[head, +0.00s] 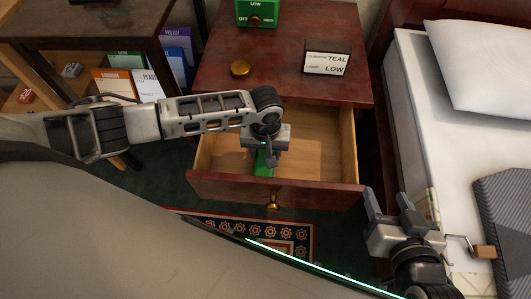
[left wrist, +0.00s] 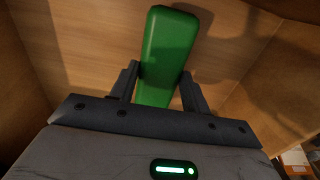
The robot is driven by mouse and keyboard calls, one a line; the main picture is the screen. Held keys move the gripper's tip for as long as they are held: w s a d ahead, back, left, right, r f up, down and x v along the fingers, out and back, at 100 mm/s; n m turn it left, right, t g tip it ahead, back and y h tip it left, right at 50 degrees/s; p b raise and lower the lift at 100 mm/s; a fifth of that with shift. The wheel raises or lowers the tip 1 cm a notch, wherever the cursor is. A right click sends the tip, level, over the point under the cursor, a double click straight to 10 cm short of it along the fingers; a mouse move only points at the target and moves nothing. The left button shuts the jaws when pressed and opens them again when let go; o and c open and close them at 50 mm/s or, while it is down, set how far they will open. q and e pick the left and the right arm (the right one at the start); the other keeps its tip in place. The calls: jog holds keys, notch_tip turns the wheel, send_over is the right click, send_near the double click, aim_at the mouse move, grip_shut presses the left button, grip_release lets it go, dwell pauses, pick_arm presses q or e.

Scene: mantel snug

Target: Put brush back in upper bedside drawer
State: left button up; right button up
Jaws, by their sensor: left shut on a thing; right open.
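The green brush (head: 263,163) is in the open upper drawer (head: 325,195) of the reddish-brown bedside cabinet (head: 215,75). My left gripper (head: 264,152) reaches down into the drawer and is shut on the brush. In the left wrist view, the brush (left wrist: 168,50) lies between the two fingers of my left gripper (left wrist: 160,85), over the light wooden drawer bottom. No bristles show, and I cannot tell whether it touches the bottom. My right gripper (head: 391,200) is open and empty, right of the drawer front and beside the bed.
A shelf with several colored folders (head: 177,50) stands left. The bed (head: 425,95) is close on the right.

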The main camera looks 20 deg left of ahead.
pick_arm(q)
jog(key=shift+f, duration=0.6)
jog(key=o, duration=1)
jog(key=shift+c, duration=0.2)
